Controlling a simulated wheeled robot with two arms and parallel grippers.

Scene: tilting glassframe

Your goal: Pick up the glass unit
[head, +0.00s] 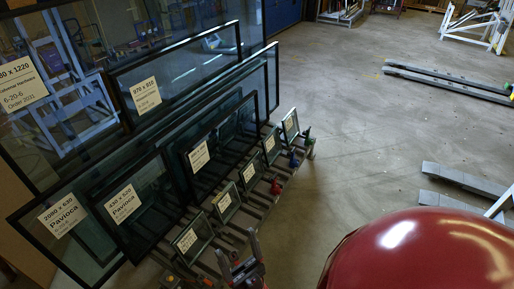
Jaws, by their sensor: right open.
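Several dark-framed glass units with pale labels lean in rows on a rack at the left. Small units include the front one (203,229), a second (233,194) and one at the far right end (293,134). Larger units stand behind, such as the one labelled 2080 x 630 (88,247) and the one beside it (150,190). The frames do not show which one is meant. My right gripper (239,252) is at the bottom centre, open and empty, with its fingers pointing up in the picture, below and right of the front small unit. My left gripper is not in view.
Rack bars (262,205) run beneath the small units, with coloured end pieces (294,160) at their right. Grey beams lie on the floor at the right (448,82) and lower right (465,180). The concrete floor (360,120) between is clear.

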